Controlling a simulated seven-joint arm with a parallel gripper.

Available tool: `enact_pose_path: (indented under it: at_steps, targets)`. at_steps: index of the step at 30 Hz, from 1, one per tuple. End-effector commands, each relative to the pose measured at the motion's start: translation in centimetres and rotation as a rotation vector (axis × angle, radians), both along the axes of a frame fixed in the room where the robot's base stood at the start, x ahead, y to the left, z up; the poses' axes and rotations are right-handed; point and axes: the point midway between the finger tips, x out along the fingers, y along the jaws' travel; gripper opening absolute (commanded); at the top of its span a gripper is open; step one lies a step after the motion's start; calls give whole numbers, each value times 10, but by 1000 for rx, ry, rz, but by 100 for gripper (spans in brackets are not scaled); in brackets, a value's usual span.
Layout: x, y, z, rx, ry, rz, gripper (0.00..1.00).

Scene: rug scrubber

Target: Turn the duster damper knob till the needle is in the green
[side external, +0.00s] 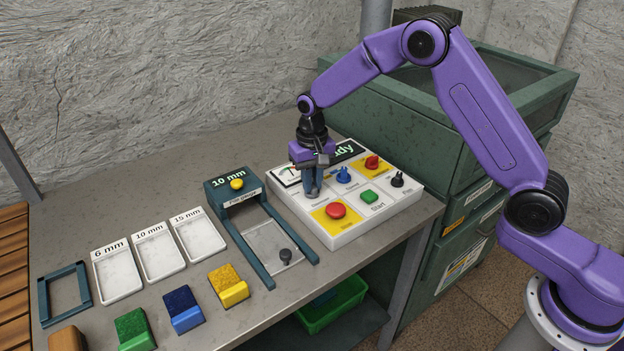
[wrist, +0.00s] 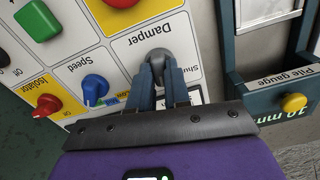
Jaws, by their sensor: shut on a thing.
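The grey damper knob (wrist: 152,52) sits on the white control panel (wrist: 185,70), in the cell labelled "Damper". My gripper (wrist: 160,74) points down at it with its two blue-grey fingers closed on the knob. In the side external view my gripper (side external: 312,188) stands over the left part of the panel (side external: 398,207) and hides most of the knob. A white dial (side external: 287,173) shows at the panel's back left, partly behind my gripper. Its needle is too small and covered to read.
Beside the damper are a red stop button (side external: 336,210), a green start button (side external: 369,196), a blue speed knob (side external: 343,174), a red isolator (side external: 372,162) and a black switch (side external: 397,179). The pile gauge (side external: 232,188) stands close left of the panel.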

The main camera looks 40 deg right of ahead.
Motion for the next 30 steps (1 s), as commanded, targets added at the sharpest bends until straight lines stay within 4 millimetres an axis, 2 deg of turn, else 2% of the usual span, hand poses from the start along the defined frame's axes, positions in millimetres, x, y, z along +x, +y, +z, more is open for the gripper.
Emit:
enact_pose_path:
  at_steps: [9,21,22,24,30]
  targets:
    - [1,0,1,1,-2,76,0]
    - [1,0,1,1,-2,81,0]
    - [1,0,1,1,-2,80,27]
    - [1,0,1,1,-2,80,43]
    - [0,0,0,0,-1,80,43]
